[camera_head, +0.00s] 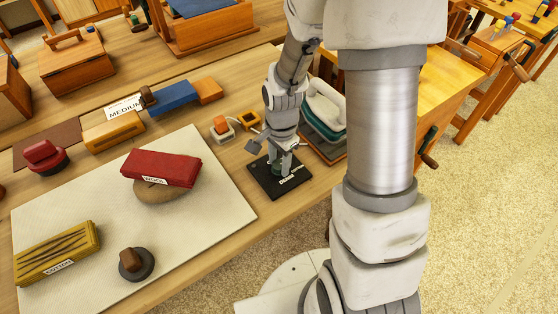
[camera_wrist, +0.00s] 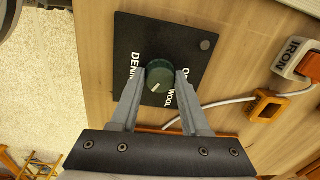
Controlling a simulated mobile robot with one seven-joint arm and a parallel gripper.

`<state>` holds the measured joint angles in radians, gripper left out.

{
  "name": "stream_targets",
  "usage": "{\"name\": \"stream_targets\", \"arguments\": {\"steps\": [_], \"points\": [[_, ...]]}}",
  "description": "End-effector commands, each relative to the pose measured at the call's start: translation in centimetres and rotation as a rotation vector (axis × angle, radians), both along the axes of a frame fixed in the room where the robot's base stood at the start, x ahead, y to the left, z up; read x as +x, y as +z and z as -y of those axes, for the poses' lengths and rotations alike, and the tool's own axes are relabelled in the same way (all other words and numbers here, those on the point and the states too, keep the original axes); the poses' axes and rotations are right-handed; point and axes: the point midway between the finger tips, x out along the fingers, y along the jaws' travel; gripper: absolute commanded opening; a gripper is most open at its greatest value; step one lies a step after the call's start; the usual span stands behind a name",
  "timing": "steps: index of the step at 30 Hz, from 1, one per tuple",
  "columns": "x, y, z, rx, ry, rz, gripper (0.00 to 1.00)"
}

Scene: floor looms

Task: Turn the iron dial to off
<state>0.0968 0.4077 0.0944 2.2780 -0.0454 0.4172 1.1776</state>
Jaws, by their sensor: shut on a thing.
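The iron dial is a dark green round knob (camera_wrist: 160,73) with a white pointer line, on a black plate (camera_wrist: 130,38) in the wrist view. The plate lettering reads DENIM, WOOL and a partly covered word starting with O. The white line lies slanted towards the lower left; I cannot tell which label it marks. My gripper (camera_wrist: 162,78) is shut on the dial, one finger on each side. In the head view my gripper (camera_head: 284,168) comes down onto the black plate (camera_head: 262,182), and the dial is mostly hidden by the fingers.
A white and teal iron (camera_head: 325,110) stands just right of my gripper. A pale board (camera_head: 205,225) with red and yellow blocks fills the left.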

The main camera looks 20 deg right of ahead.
Motion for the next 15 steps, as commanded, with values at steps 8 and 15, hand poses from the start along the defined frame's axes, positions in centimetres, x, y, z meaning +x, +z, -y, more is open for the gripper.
{"name": "stream_targets", "arguments": {"steps": [8,15], "points": [[0.04,0.07,0.06,0.000,0.172,0.001,0.00],[0.07,0.12,0.10,0.000,0.396,0.002,0.00]]}}
